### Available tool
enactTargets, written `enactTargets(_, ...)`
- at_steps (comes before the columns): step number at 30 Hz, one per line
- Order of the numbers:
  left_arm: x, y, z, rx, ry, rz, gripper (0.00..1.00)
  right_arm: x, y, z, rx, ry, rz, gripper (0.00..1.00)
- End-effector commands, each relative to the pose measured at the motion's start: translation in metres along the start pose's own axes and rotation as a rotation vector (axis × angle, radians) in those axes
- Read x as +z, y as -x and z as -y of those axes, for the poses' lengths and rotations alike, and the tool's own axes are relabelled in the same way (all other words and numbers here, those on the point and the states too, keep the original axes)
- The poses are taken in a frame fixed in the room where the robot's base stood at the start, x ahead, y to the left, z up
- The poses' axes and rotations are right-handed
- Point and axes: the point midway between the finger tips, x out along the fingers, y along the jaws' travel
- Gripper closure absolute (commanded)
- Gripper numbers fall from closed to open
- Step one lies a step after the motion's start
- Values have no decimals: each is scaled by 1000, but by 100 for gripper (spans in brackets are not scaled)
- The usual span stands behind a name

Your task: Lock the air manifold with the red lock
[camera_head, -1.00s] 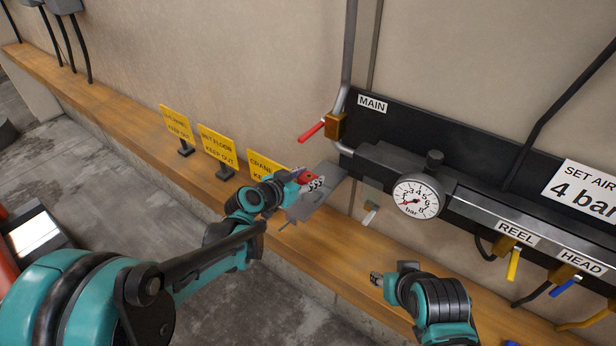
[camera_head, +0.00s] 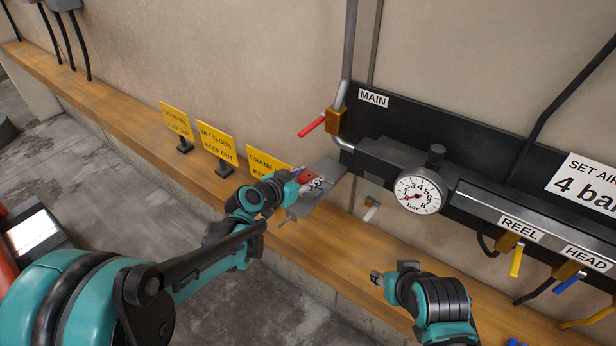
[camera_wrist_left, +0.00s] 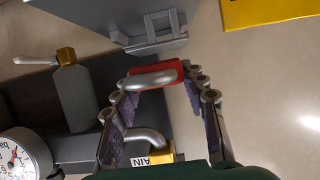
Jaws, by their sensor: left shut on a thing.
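My left gripper (camera_head: 314,182) is shut on the red lock (camera_head: 306,177), above the wooden ledge. In the left wrist view the red lock (camera_wrist_left: 172,72) sits between the fingertips, its silver shackle facing the camera. A grey box-like piece with a metal loop (camera_wrist_left: 160,32) is just beyond it; whether they touch I cannot tell. The air manifold (camera_head: 385,155) is a dark bar on the wall, right of the left gripper. Its MAIN valve has a red handle (camera_head: 311,127) sticking out to the left. My right gripper (camera_head: 376,279) is low in front of the ledge; its fingers are too small to read.
A pressure gauge (camera_head: 417,194) hangs on the manifold. Yellow (camera_head: 516,262) and blue (camera_head: 566,285) valve handles are to the right. Yellow keep-out signs (camera_head: 217,143) stand along the wooden ledge (camera_head: 110,108), the nearest close behind my left gripper. A small pale-handled valve (camera_head: 371,211) is below the manifold.

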Motion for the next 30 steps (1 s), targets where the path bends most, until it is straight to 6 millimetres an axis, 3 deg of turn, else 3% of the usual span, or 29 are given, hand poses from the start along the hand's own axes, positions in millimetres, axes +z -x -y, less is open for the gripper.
enactTargets(30,21,-9,0,0,0,0,93,12,-17,0,0,0,0,60)
